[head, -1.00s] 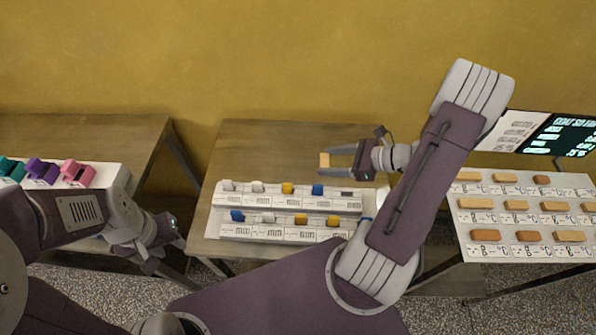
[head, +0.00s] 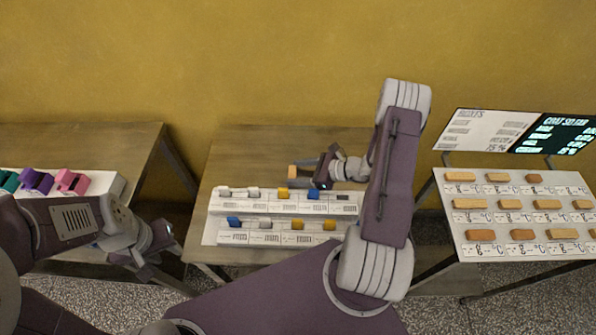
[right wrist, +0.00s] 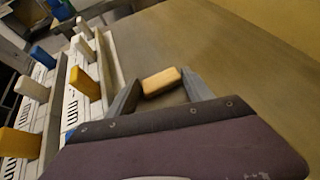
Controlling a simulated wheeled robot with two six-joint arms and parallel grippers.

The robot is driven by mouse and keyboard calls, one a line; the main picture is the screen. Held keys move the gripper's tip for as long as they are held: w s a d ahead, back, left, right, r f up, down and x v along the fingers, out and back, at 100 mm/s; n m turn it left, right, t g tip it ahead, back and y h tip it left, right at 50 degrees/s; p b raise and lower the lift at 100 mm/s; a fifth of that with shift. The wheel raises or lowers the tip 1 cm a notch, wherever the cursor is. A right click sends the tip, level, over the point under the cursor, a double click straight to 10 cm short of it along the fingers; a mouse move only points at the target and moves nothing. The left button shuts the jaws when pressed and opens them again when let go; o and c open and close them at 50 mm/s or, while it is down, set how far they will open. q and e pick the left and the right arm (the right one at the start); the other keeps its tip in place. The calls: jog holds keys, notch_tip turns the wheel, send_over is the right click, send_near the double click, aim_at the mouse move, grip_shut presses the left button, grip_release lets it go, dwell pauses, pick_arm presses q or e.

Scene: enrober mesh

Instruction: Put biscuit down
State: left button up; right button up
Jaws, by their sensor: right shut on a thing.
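A small tan biscuit (right wrist: 161,81) is held between the fingertips of my right gripper (right wrist: 150,88) in the right wrist view. In the head view the biscuit (head: 292,172) shows at the left end of my right gripper (head: 302,174), over the middle table (head: 250,145), just behind the back row of the white labelled rack. I cannot tell whether the biscuit touches the table. My left gripper (head: 152,256) hangs at the lower left, in front of the gap between tables; its fingers are too unclear to read.
The white rack (head: 212,230) holds blue, white and yellow pieces in two rows. A white board (head: 450,225) with several biscuits stands on the right, below a menu sign (head: 478,132). Teal, purple and pink items (head: 72,182) sit on the left table. The middle table's back is clear.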

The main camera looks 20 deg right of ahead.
jog(key=shift+f, duration=0.1)
jog(key=shift+f+b, duration=0.15)
jog(key=shift+b, duration=0.15)
jog(key=o, duration=1)
